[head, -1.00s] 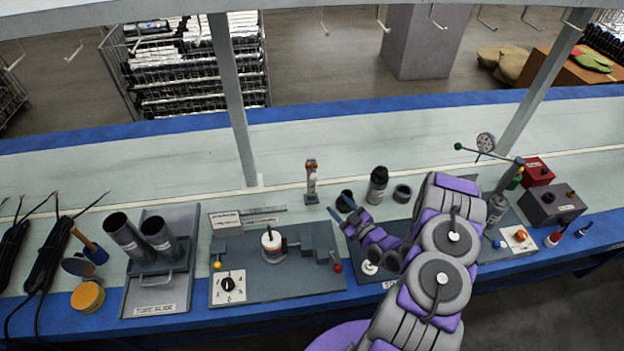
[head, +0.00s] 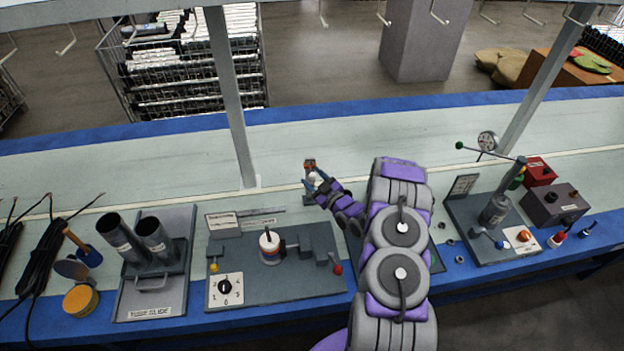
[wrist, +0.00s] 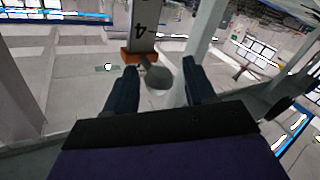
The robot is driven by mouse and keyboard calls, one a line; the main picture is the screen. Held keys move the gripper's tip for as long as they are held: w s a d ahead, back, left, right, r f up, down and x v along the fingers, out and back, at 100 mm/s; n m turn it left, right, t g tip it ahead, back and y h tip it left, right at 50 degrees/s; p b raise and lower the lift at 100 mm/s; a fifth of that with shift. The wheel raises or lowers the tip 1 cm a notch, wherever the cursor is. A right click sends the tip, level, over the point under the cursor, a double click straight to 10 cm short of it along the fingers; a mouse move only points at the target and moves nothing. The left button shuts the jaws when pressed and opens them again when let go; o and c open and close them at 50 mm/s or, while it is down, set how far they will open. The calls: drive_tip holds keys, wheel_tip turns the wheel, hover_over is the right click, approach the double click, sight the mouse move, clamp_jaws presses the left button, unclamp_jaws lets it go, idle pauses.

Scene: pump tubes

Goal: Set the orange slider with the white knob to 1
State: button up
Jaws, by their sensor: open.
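The orange slider (head: 310,164) sits at the top of a small upright post at the back of the bench. Its white knob (head: 313,177) faces my gripper. In the wrist view the slider (wrist: 137,57) crosses a grey scale plate (wrist: 144,25) showing a "4". The knob (wrist: 158,76) looks grey there and lies between my two fingers. My gripper (wrist: 158,86) is open, one finger on each side of the knob, with gaps visible. In the head view my gripper (head: 312,190) is at the post and hides its lower part.
A grey panel with a dial (head: 224,287) and a white-topped peg (head: 270,242) lies front left of the post. A tube slide (head: 150,285) stands further left. A gauge stand (head: 496,210) is at right. A shelf upright (head: 232,100) rises behind left.

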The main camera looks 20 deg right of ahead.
drive_tip(key=shift+w+d, duration=0.15)
drive_tip(key=shift+w, duration=0.3)
drive_tip(key=shift+a, duration=0.25)
drive_tip(key=c, duration=0.3)
clamp_jaws()
